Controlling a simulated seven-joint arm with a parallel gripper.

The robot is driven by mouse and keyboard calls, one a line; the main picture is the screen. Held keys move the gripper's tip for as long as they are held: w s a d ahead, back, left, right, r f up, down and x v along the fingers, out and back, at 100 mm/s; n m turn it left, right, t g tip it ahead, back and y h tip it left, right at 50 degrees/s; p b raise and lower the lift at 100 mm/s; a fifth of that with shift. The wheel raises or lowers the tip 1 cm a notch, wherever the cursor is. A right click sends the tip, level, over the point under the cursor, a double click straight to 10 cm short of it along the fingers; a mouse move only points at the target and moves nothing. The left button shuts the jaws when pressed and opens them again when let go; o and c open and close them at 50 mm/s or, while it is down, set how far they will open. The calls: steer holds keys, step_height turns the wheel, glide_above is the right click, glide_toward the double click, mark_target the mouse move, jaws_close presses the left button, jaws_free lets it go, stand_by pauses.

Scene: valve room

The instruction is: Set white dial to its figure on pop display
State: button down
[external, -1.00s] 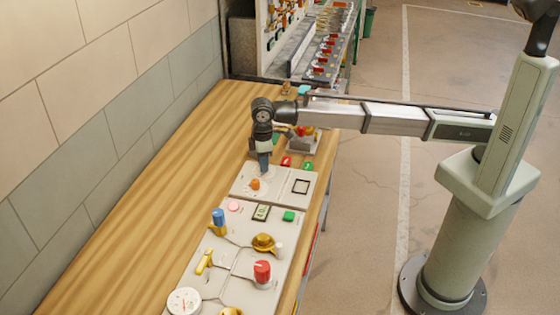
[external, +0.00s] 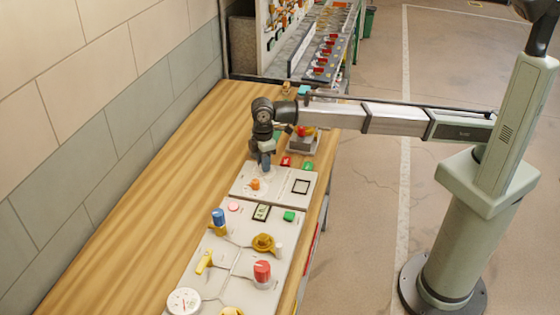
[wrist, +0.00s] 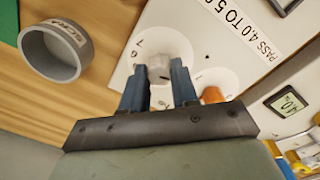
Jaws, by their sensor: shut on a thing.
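The white dial (wrist: 158,68) sits on a pale panel (wrist: 220,45), with figures printed around it; a 6, a 7 and a 9 seem to show. My gripper (wrist: 160,80) has its two blue fingers shut on the dial from both sides. In the external view my gripper (external: 265,163) points down at the far panel and hides the dial. A small display (wrist: 287,102) shows a figure that looks like 40, tilted in the wrist view; any decimal point is unclear. It also shows in the external view (external: 261,212).
An orange knob (external: 255,184) stands close beside my fingers. A grey round cup marked SCRAP (wrist: 58,50) is on the wood bench. A black-framed square (external: 300,186) is on the same panel. Blue, yellow and red valve handles stand on the nearer panel (external: 238,262). The bench's left side is clear.

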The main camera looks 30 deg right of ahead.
steer(key=c, duration=0.9)
jaws_free()
steer(key=shift+o, duration=0.2)
steer(key=shift+r, duration=0.15)
step_height(320, 180, up, 14)
steer(key=shift+s+f, duration=0.15)
steer(key=shift+f, duration=0.1)
